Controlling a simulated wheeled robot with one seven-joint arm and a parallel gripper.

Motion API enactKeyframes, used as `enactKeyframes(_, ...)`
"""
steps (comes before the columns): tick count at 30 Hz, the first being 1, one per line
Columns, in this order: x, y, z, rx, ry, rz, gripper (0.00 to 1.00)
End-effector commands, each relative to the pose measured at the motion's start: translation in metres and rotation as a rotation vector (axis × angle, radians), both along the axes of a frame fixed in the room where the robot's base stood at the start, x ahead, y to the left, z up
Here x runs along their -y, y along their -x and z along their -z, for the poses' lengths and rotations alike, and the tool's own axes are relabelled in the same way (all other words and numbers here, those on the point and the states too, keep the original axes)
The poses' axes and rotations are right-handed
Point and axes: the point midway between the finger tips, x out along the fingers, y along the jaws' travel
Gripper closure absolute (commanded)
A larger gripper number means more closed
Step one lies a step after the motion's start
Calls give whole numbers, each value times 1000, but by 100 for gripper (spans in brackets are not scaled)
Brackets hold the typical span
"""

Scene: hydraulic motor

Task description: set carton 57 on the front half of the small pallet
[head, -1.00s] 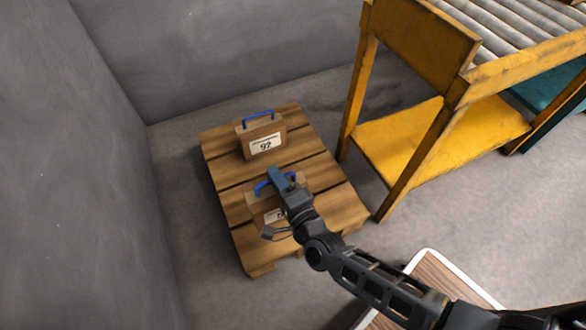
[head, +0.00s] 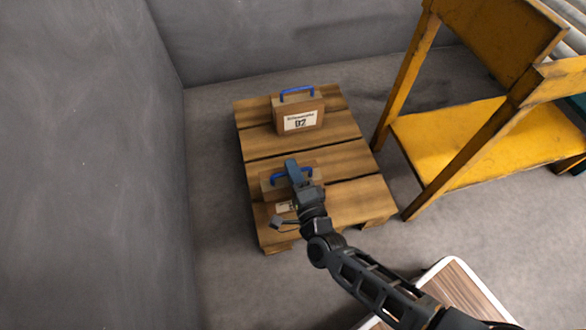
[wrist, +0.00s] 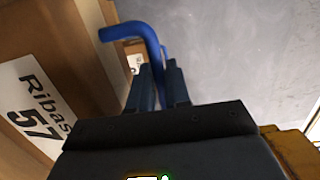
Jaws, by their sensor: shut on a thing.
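Carton 57 (head: 271,186) is a brown box with a blue handle, over the front half of the small wooden pallet (head: 355,160). My gripper (head: 291,168) is shut on its blue handle from above and hides much of the carton. I cannot tell if its bottom touches the boards. In the wrist view, carton 57 (wrist: 70,45) fills the left side, its label reading 57, and the blue handle (wrist: 132,30) passes at the fingers of my gripper (wrist: 160,75).
A yellow roller-conveyor frame (head: 470,135) stands to the right, its leg close to the pallet's right side. A grey wall (head: 90,150) rises on the left, with a strip of bare floor beside the pallet. A wood-topped, white-rimmed surface (head: 455,290) is at the lower right.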

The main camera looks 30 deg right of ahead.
Motion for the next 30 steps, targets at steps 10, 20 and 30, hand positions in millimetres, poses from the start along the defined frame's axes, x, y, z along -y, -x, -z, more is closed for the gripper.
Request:
enactKeyframes(10, 0, 0, 2, 0, 0, 0, 74)
enactKeyframes(20, 0, 0, 2, -1, 0, 0, 57)
enactKeyframes(30, -4, 25, -3, -4, 1, 0, 57)
